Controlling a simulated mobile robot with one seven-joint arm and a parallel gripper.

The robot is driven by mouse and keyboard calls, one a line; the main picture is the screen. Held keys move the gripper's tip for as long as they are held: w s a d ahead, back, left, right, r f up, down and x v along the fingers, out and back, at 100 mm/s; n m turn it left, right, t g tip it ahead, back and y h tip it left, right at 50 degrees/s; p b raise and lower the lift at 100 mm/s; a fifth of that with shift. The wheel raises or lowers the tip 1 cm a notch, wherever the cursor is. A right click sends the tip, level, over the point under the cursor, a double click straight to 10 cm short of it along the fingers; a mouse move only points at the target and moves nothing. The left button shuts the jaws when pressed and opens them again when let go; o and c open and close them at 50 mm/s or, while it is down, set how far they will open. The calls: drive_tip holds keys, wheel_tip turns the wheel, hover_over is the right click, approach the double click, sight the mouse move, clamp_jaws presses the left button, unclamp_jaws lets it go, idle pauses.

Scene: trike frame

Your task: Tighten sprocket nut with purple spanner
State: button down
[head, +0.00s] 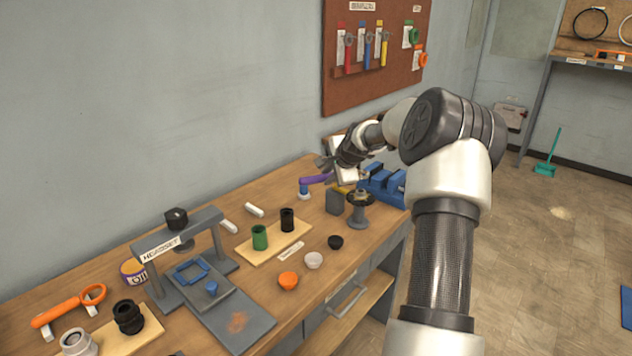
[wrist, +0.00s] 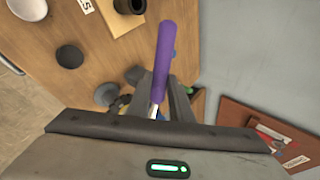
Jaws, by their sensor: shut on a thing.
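The purple spanner (head: 314,179) is held over the back of the workbench. Its purple handle also shows in the wrist view (wrist: 166,60), pointing away from my gripper (wrist: 160,97). My gripper is shut on the spanner near its shank. In the head view, my gripper (head: 330,172) is partly hidden by my own wrist. A grey stand (head: 358,214) with a dark, round part on top stands on the bench to the right of the spanner. I cannot make out the sprocket nut, and the spanner's jaw end is hidden.
A blue vise (head: 382,184) is close to my gripper at the bench's back right. A brown tool board (head: 350,85) hangs behind.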

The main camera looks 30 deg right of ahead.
drive_tip(key=shift+w+d+r, duration=0.1)
drive_tip(key=shift+w+r, duration=0.05)
idle(0.5)
drive_tip(key=shift+f+b, duration=1.95)
drive_tip(key=shift+f, duration=0.65)
drive_tip(key=shift+f+b, duration=1.1)
idle(0.4)
drive_tip(key=c, duration=2.4)
unclamp_jaws()
clamp_jaws()
drive_tip(key=shift+w+d+m+h+p, duration=0.1)
drive_tip(key=shift+w+m+h+p, duration=0.8)
drive_tip(key=shift+p, duration=0.75)
